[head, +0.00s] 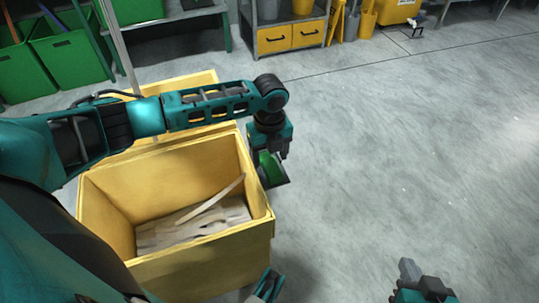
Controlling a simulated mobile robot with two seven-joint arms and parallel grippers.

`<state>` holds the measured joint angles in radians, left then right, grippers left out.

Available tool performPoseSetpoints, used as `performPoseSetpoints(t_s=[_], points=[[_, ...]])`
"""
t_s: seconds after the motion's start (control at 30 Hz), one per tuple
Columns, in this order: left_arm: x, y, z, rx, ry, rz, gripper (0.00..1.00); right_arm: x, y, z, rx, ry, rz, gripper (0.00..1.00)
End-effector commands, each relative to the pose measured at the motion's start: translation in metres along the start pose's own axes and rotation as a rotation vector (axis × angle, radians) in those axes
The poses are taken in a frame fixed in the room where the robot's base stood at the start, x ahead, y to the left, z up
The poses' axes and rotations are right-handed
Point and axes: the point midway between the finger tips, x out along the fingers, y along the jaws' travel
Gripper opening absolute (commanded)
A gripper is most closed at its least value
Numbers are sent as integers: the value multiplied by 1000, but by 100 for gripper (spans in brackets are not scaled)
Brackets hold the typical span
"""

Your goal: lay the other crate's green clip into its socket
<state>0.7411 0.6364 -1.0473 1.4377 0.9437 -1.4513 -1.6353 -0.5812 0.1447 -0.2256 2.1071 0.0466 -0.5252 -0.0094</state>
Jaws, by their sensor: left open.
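A yellow crate (258,222) stands open in front of me, with flat greyish strips (195,222) inside. A green clip (268,166) shows at its right rear edge, beside a dark part. My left gripper (271,152) points down at the clip and is open; its fingers partly hide the clip, and I cannot tell whether they touch it. The socket cannot be made out. My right gripper (410,275) shows in part at the bottom edge, over the floor, away from the crate; its jaws are unclear.
More yellow panels or another crate (200,82) show behind the front crate, partly hidden by my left arm. Green bins (70,58) stand at the back left. A cabinet with yellow drawers (290,37) stands at the back. The floor (420,150) at right is clear.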

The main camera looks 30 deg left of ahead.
Motion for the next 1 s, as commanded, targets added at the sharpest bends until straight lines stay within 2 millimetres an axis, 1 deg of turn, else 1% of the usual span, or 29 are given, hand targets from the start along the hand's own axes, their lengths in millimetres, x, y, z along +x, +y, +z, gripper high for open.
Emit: performPoseSetpoints(t_s=[0.03,0.17,0.23,0.3,0.4,0.5,0.63,0.8,0.9,0.97,1.0], points=[[-15,-1,1,0,-2,-4,67,-4,0,-6,0,3,2,0],[-45,-1,1,0,-2,-5,67,-9,3,-14,-2,9,10,0],[-61,-1,1,1,-2,-4,67,-11,4,-16,-4,13,15,0],[-76,-1,1,1,-2,-4,67,-13,6,-14,-7,5,18,0],[-93,-1,0,0,-1,-4,67,-17,7,-14,-12,-4,18,0],[-105,0,0,0,-1,-2,67,-19,7,-16,-13,-6,18,0],[-114,0,0,0,-1,-2,67,-21,7,-19,-13,-4,18,0],[-115,0,0,0,0,-2,67,-21,7,-20,-12,-4,18,0],[-111,-2,-4,-12,4,-14,67,-21,6,-20,-10,-4,18,0],[-104,-6,-13,-34,13,-36,67,-21,6,-20,-8,-4,18,0],[-98,-10,-20,-60,19,-60,67,-20,6,-20,-6,-3,18,0]])
